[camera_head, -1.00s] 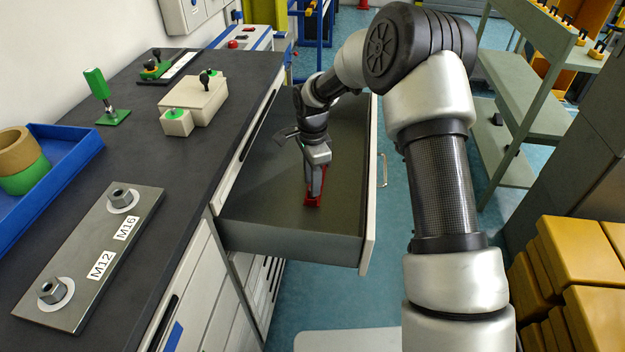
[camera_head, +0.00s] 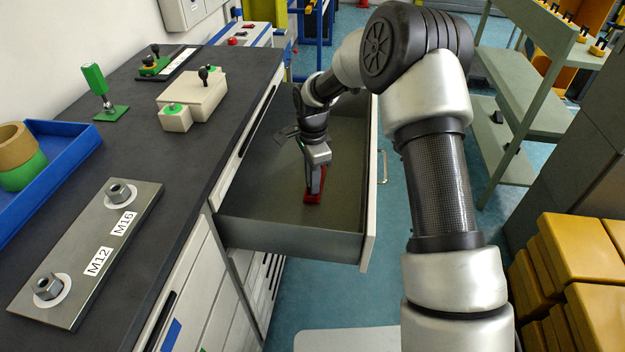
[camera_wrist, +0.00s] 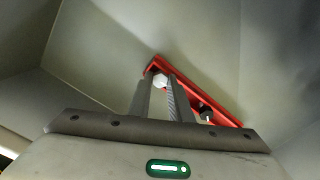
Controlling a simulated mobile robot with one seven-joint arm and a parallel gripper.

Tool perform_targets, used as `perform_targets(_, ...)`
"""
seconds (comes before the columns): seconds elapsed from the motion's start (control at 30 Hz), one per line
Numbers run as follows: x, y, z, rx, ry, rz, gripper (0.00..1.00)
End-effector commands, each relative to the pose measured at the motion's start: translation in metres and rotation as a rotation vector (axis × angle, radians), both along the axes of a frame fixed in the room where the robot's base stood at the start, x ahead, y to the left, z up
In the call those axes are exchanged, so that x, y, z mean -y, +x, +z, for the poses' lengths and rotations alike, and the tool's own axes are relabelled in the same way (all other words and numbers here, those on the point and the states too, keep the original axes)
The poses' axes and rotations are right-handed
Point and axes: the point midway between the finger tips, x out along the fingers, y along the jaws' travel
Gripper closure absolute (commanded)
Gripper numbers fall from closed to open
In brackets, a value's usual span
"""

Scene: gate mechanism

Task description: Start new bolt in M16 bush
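In the head view, my gripper (camera_head: 313,190) points down into the open drawer at a small red holder (camera_head: 314,198) on its floor. In the wrist view, my two fingers (camera_wrist: 160,80) stand apart, one on each side of a pale hex bolt head (camera_wrist: 160,81) at one end of the red holder (camera_wrist: 222,116). Whether they press on it is unclear. A second, dark-headed bolt (camera_wrist: 206,108) sits further along the holder. On the bench, the steel plate (camera_head: 78,243) carries a hex bolt at the M16 bush (camera_head: 118,192) and another at the M12 bush (camera_head: 47,287).
The drawer (camera_head: 290,238) has walls around my gripper. The bench top (camera_head: 165,185) also holds a blue tray (camera_head: 55,180) with rings, a green-handled tool (camera_head: 97,85) and a beige block fixture (camera_head: 190,99). Yellow boxes (camera_head: 570,250) stand at the right.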

Motion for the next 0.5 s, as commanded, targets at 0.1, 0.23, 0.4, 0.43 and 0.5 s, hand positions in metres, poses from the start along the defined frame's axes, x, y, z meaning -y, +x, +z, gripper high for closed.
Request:
perform_targets(0.1,0.0,0.0,0.001,0.0,0.0,0.0,0.99)
perform_targets(0.23,0.0,0.0,0.004,0.001,0.0,0.0,0.99)
perform_targets(0.4,0.0,0.0,0.009,0.001,0.0,0.0,0.99)
perform_targets(0.43,0.0,0.0,0.01,0.001,-0.001,0.0,0.99)
perform_targets(0.5,0.0,0.0,0.012,0.001,-0.001,0.001,0.99)
